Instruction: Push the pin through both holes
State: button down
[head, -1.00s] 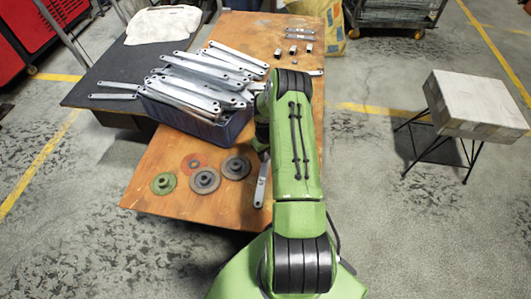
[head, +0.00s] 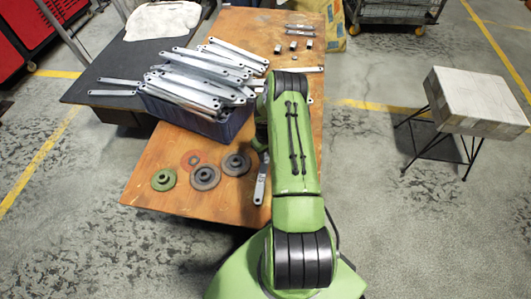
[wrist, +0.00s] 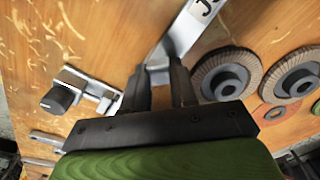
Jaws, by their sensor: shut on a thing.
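My gripper (wrist: 160,82) is shut on the near end of a flat grey metal bracket (wrist: 187,32) in the wrist view. The bracket slants up and right from between the fingers and bears dark lettering, partly cut off. The bracket also shows in the head view (head: 262,180), sticking out beside my arm, which hides the gripper there. I cannot make out the pin or the two holes. A small metal fixture with a black knob (wrist: 59,98) stands left of the fingers in the wrist view.
A blue crate (head: 190,122) heaped with brackets (head: 200,80) stands left of my arm on the wooden table (head: 160,205). Several grinding discs (head: 205,177) lie near the front. Small metal parts (head: 293,45) lie at the back. A stool (head: 470,100) stands at right.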

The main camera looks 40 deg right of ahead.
jog(key=c, duration=0.8)
grip_release()
notch_tip(320, 180, up, 16)
jog(key=p, duration=0.5)
jog(key=shift+f, duration=0.2)
